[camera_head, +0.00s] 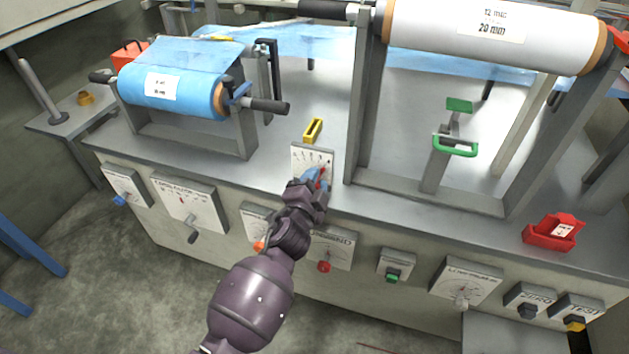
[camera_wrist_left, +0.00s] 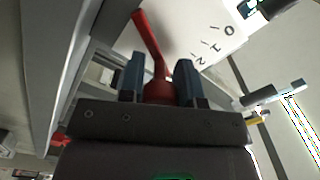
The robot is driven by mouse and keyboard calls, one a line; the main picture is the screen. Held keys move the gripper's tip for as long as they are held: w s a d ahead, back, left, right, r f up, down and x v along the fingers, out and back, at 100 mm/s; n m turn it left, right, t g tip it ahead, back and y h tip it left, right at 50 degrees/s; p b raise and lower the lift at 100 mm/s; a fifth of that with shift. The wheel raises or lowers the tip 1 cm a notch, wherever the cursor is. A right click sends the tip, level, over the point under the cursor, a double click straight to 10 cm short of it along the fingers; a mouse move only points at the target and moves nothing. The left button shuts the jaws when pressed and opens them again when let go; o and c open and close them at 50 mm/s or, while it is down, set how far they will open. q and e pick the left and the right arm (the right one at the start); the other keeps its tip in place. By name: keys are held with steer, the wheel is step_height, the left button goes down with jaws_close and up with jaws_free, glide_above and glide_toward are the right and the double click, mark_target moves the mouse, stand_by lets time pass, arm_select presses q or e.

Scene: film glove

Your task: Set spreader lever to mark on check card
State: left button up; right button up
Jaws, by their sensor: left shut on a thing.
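My left gripper (camera_head: 316,178) is shut on the red lever (camera_head: 322,172) at the white scale plate (camera_head: 312,152) on the machine's top. In the left wrist view, the gripper's two blue fingers (camera_wrist_left: 159,70) stand either side of the lever's red hub, and the lever arm (camera_wrist_left: 147,32) points up and left. The scale plate (camera_wrist_left: 195,25) shows 0, 1 and 2 to the right of the lever. The head view is too small to read the lever's setting. A small white card (camera_head: 563,230) sits in a red holder (camera_head: 540,238) at the right; its writing is unreadable. My right gripper is out of view.
A yellow block (camera_head: 313,129) stands just behind the plate. A blue film roll (camera_head: 170,90) is at left, and a large white roll (camera_head: 440,32) on a grey frame (camera_head: 362,110) is at right. Several dials line the front panel. A green-handled part (camera_head: 456,147) stands inside the frame.

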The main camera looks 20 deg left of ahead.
arm_select(q)
steer(key=o, duration=0.8)
steer(key=shift+o, duration=0.5)
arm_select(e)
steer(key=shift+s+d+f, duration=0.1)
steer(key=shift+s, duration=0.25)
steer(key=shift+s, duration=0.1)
arm_select(q)
steer(key=s+p, duration=0.1)
steer(key=s, duration=0.9)
steer(key=shift+s+a, duration=0.15)
steer(key=shift+s, duration=0.25)
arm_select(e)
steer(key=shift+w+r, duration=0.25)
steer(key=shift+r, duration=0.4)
